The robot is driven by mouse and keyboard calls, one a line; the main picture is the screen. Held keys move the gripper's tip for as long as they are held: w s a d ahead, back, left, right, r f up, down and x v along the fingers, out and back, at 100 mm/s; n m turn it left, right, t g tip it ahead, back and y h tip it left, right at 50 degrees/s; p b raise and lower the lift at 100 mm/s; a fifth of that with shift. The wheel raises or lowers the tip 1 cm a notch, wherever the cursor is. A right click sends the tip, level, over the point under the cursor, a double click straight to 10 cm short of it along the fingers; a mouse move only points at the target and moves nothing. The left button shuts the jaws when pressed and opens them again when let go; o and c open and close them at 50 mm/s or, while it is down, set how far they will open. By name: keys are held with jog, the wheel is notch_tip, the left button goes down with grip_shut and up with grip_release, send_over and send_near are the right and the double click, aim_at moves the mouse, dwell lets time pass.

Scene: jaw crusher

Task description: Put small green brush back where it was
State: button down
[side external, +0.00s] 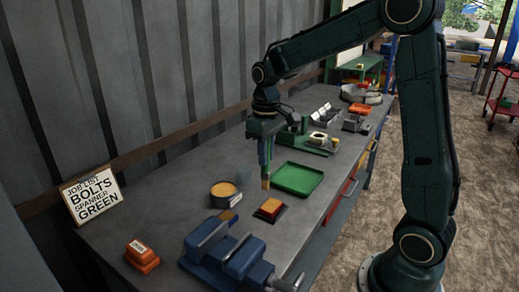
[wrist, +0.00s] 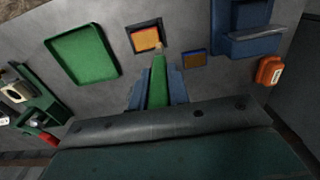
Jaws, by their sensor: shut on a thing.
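My gripper (side external: 265,163) points down over the grey workbench, shut on the small green brush (wrist: 158,85). In the wrist view the green handle lies between my two blue-grey fingers (wrist: 157,88). The brush's tan bristle end (side external: 265,182) points down in the side view, between the green tray and the small dark tray. I cannot tell whether the bristles touch the bench. The green tray (side external: 297,191) lies to the right of the brush and looks empty; it also shows in the wrist view (wrist: 82,55).
A dark tray (side external: 283,213) holds an orange-yellow block (side external: 270,206). A blue vise (side external: 215,252), an orange box (side external: 141,257) and a round tin (side external: 222,199) stand nearby. A job sign (side external: 92,195) leans at the wall. Green equipment (side external: 315,146) stands behind the green tray.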

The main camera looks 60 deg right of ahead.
jog(key=w+d+r, duration=0.5)
jog(key=w+d, duration=0.1)
jog(key=w, duration=0.2)
jog(key=w+d+r, duration=0.5)
jog(key=w+d, duration=0.1)
jog(key=w, duration=0.2)
jog(key=shift+w+r, duration=0.15)
jog(key=shift+w, duration=0.05)
dwell(0.4)
notch_tip(320, 180, down, 16)
dwell(0.9)
jog(key=shift+f, duration=2)
